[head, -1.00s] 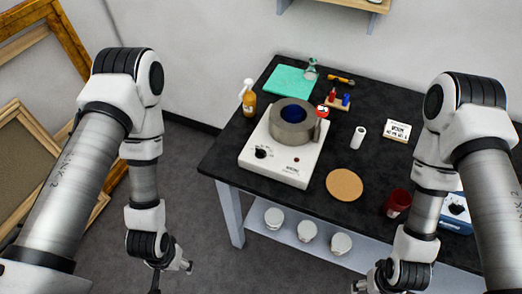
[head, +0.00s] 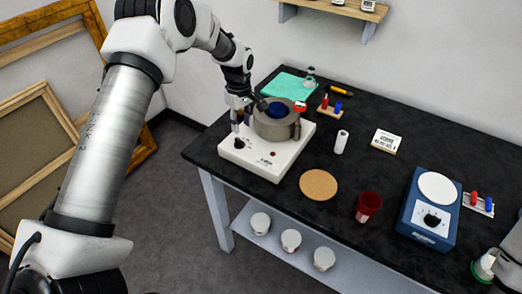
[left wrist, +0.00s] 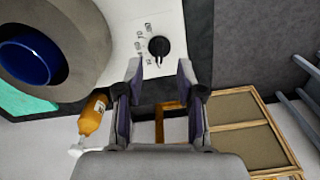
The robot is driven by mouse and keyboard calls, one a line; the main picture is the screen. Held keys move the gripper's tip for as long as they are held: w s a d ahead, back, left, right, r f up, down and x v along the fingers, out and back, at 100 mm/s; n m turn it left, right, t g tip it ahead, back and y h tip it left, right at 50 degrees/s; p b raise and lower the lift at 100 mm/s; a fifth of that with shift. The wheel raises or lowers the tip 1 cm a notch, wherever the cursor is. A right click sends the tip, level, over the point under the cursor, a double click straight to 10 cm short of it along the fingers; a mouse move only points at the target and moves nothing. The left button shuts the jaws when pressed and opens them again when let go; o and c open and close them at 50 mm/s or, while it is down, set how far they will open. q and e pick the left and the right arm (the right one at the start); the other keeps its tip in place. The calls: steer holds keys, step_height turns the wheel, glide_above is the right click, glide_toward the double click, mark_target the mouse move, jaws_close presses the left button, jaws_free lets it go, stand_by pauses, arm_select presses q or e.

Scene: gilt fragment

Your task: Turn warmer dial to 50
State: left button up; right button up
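The warmer (head: 270,158) is a white box with a grey ring-shaped heater (head: 277,124) and a blue vessel inside it (left wrist: 30,58). Its black dial (head: 239,143) is on the front left of the top face; the left wrist view shows the dial (left wrist: 159,46) beside printed numbers. I cannot read where its pointer stands. My left gripper (head: 242,122) is over the dial; in the left wrist view the gripper (left wrist: 160,68) is open and empty, its fingertips apart from each other and lined up with the dial between them.
An amber bottle (left wrist: 92,116) stands close to the left gripper. On the black table (head: 345,205) are a cork mat (head: 319,184), a red cup (head: 368,207), a white cylinder (head: 341,142) and a blue stirrer (head: 430,205). Picture frames (head: 45,150) lean at the left.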

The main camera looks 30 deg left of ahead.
mark_target(242, 142)
arm_select(q)
steer(key=shift+a+f+p, duration=0.2)
steer(key=shift+f+p, duration=0.1)
steer(key=shift+f, duration=0.25)
steer(key=shift+a+f+p, duration=0.2)
steer(key=shift+f+p, duration=0.05)
steer(key=shift+f, duration=0.3)
steer(key=f, duration=0.1)
steer(key=f+p, duration=0.1)
steer(key=f, duration=0.3)
steer(key=shift+w+d+f, duration=0.1)
steer(key=shift+d+f, duration=0.05)
steer(key=shift+d, duration=0.25)
steer(key=shift+a+f, duration=0.2)
jaws_close()
